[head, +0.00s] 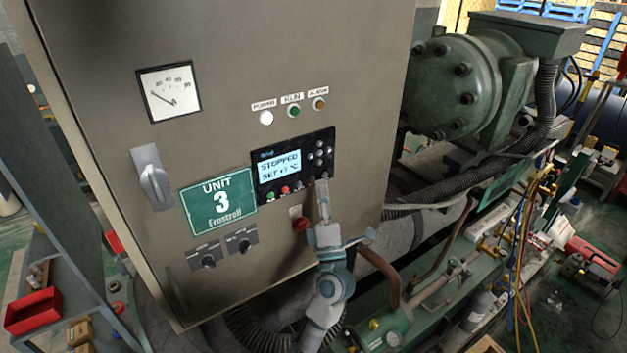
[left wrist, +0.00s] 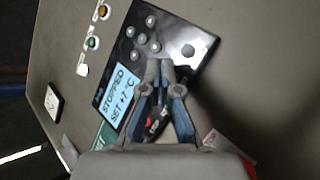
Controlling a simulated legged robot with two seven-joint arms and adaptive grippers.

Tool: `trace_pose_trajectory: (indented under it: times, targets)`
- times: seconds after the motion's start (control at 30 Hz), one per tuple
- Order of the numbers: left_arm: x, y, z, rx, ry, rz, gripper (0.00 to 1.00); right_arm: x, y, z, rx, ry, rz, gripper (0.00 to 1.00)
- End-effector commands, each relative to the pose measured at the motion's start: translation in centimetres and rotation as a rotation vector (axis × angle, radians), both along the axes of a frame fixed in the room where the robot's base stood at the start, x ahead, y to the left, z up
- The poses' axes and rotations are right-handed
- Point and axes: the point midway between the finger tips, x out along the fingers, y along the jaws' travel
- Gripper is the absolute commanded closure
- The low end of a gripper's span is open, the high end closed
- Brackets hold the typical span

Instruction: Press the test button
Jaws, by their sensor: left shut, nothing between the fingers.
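The black controller panel (head: 327,139) is on the cabinet door, with a lit display (head: 279,167) reading "STOPPED" and a set value. Below the display are a green button (head: 270,196) and a red button (head: 284,190); small round grey buttons are clustered to its right. I cannot read which button is the test button. My left gripper (head: 323,184) is shut and empty, its tips at the panel's lower right edge. In the left wrist view the closed fingertips (left wrist: 160,66) overlap the panel (left wrist: 172,32) below the round buttons; contact cannot be told. My right gripper is not in view.
A red knob (head: 300,224) sits just left of my left gripper. Pipes and a green compressor (head: 465,85) stand to the right.

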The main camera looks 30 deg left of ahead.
Motion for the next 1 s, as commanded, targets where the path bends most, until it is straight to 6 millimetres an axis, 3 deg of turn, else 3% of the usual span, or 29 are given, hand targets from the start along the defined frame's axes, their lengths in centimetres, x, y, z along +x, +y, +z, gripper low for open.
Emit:
trace_pose_trajectory:
  times: [1.0]
  targets:
    - [0.19, 0.81, 0.15, 0.000, 0.000, 0.000, 1.00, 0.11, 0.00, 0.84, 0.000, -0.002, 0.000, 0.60]
